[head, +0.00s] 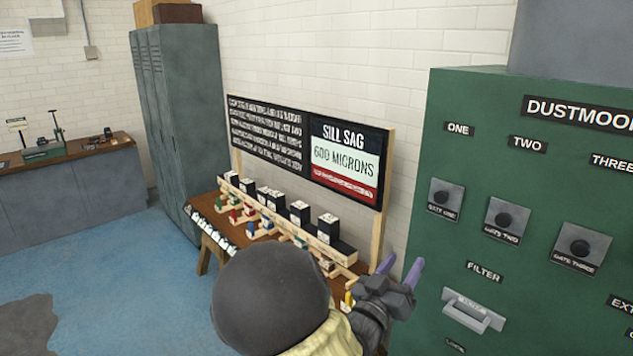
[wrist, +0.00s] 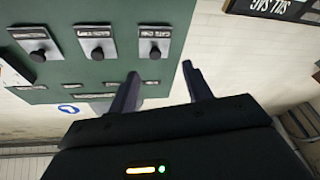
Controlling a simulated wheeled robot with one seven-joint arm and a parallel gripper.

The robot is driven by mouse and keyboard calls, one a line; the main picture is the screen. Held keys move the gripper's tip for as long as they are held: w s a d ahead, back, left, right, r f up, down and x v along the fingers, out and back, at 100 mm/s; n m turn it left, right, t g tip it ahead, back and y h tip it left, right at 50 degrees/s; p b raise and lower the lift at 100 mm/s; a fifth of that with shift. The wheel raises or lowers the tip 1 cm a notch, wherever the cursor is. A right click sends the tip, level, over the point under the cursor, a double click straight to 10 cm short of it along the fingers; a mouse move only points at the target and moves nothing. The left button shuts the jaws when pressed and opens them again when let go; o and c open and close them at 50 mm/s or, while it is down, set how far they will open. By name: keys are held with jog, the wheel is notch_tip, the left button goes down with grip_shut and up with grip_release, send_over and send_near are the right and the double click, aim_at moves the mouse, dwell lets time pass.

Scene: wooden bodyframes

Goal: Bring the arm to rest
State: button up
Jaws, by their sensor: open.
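My gripper (head: 401,268) is at the lower middle right in the head view, at the end of my raised arm. Its two purple-grey fingers stand apart with nothing between them. In the wrist view my gripper (wrist: 160,85) is also open and empty, its fingers pointing up the picture. Behind the fingers lies the green cabinet front on the left and white brick wall on the right. I cannot tell the exact gap between the fingers and the cabinet. My arm's rounded link hides part of the bench and floor in the head view.
A green cabinet (head: 480,130) with knobs and a filter handle (head: 473,311) stands close on the right. A wooden bench (head: 207,204) with small blocks and a SILL SAG board (head: 345,160) lies behind my arm. Grey lockers (head: 180,110) stand farther back. Blue floor (head: 130,260) is open at left.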

notch_tip(320, 180, down, 13)
jog(key=a+n+g+y, duration=0.1)
jog(key=a+g+y, duration=0.3)
jog(key=y, duration=0.6)
jog(key=s+a+f+n+g+y, duration=0.1)
jog(key=s+a+n+g+y, duration=0.1)
jog(key=s+g, duration=0.7)
jog(key=s+n+y, duration=0.1)
jog(key=s+y, duration=0.1)
jog(key=s, duration=0.5)
jog(key=shift+a+f+n, duration=0.2)
jog(key=shift+f+n, duration=0.1)
jog(key=shift+n, duration=0.1)
jog(key=shift+s, duration=0.1)
